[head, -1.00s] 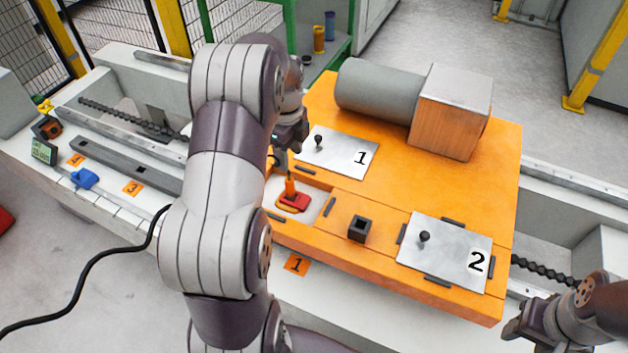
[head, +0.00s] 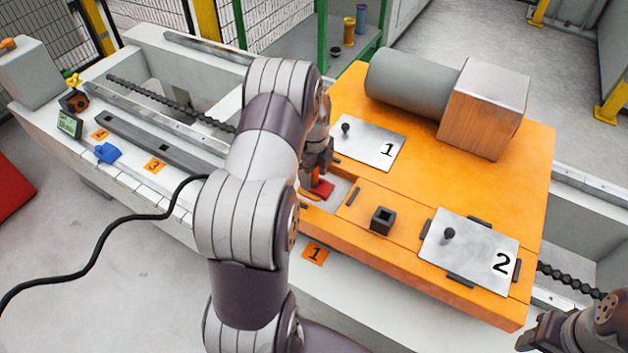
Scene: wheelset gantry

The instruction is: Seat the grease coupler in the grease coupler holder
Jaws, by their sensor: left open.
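A red part with an upright orange stem, which looks like the grease coupler (head: 323,189), stands in the pale recess at the left end of the orange housing. My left gripper (head: 315,172) is open, pointing down at the orange stem. Its fingers are at or around the stem's top and partly hide it; contact cannot be told. A black square socket (head: 382,220), which looks like the grease coupler holder, stands on the orange strip right of the recess, its opening empty. My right gripper (head: 540,332) is at the lower right corner, far from both; its jaws are unclear.
Cover plate 1 (head: 367,143) and cover plate 2 (head: 470,251), each with a black knob, lie on the orange housing (head: 420,180). A grey cylinder (head: 408,82) and a block (head: 483,108) stand behind. A blue item (head: 108,153) lies on the left ledge.

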